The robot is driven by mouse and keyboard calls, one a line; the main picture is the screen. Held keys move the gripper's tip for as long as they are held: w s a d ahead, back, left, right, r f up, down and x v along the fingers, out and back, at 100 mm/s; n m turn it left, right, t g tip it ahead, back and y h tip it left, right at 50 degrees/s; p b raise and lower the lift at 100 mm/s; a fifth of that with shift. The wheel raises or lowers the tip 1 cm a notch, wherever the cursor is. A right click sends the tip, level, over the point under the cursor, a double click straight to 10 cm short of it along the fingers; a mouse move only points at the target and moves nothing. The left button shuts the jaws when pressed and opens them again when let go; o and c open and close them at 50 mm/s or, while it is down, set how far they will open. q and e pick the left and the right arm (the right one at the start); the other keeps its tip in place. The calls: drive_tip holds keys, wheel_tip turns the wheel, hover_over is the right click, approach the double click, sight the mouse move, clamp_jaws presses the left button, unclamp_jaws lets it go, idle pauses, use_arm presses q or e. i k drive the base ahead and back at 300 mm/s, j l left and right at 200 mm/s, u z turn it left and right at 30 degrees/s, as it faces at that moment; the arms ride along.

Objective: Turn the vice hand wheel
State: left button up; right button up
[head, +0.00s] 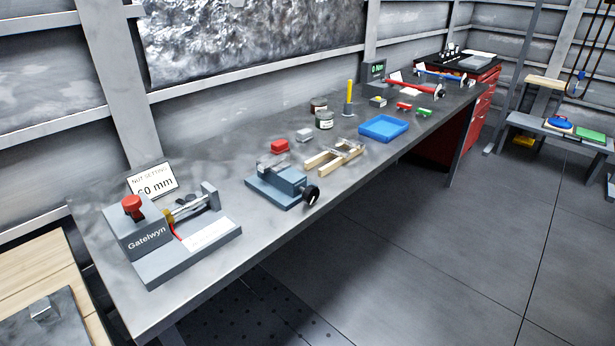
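A blue-grey vice (279,184) stands on the long grey workbench (215,262), left of the bench's middle and close to its front edge. Its black hand wheel (311,194) sits on the vice's right end, facing the front edge of the bench. Something pale and clear-looking lies at the top of the vice jaws; I cannot tell what it is. Neither of my grippers shows in the head view.
Left of the vice is a grey Gatelwyn machine (150,236) with a red knob, before a "60 mm" sign (154,181). Right of it are a wooden frame (333,158) and a blue tray (384,128). The floor in front is clear.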

sight(310, 193)
drive_tip(key=i+l+u, duration=0.3)
drive_tip(key=i+l, duration=0.2)
drive_tip(key=l, duration=0.15)
drive_tip(key=i+l+u, duration=0.15)
drive_tip(key=l, duration=0.2)
drive_tip(key=i+l+u, duration=0.2)
drive_tip(key=l, duration=0.2)
drive_tip(key=i+l+u, duration=0.15)
drive_tip(key=l, duration=0.3)
drive_tip(key=i, duration=0.1)
